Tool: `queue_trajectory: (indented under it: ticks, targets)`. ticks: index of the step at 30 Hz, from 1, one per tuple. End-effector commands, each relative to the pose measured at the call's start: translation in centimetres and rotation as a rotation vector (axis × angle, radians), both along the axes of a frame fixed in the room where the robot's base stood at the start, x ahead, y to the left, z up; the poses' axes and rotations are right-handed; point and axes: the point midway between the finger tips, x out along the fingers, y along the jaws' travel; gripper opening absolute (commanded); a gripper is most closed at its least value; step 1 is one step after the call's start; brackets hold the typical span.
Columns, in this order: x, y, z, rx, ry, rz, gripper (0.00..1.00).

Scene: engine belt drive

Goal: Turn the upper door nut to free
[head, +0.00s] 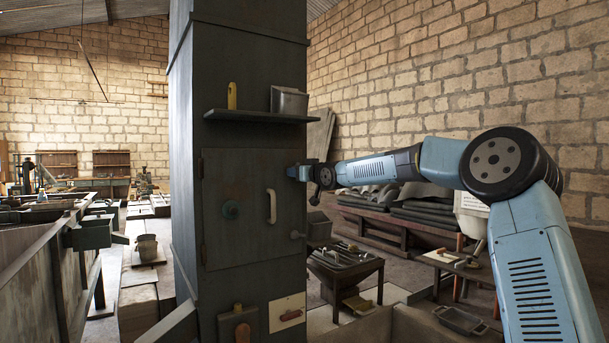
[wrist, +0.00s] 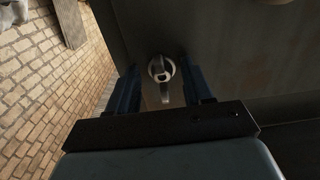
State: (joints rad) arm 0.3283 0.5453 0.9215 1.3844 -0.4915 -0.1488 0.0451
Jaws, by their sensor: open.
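The upper door nut (wrist: 161,70) shows in the wrist view as a pale round fitting with a short lever, against the dark metal of the cabinet. It sits between the two fingers of my open gripper (wrist: 163,84), with gaps at its sides; I cannot tell whether either finger touches it. In the head view my gripper (head: 302,172) is at the upper right edge of the closed-looking cabinet door (head: 240,190) and hides the upper nut. The lower door nut (head: 297,235) shows below it on the same edge. A pale handle (head: 272,206) is on the door.
A shelf (head: 260,116) juts out above the door, carrying a yellow-handled item (head: 232,95) and a metal box (head: 289,101).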

Motion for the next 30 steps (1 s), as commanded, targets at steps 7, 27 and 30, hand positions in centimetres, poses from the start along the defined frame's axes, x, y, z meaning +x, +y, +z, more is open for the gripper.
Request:
queue_trajectory:
  ticks: [7, 27, 30]
  targets:
    - [-1.4, -1.1, 0.1, -0.001, -0.002, -0.002, 0.51]
    - [-7.2, -5.1, -0.1, -0.001, 0.0, -0.002, 0.51]
    - [-7.9, -5.7, -0.1, -0.001, 0.001, -0.003, 0.51]
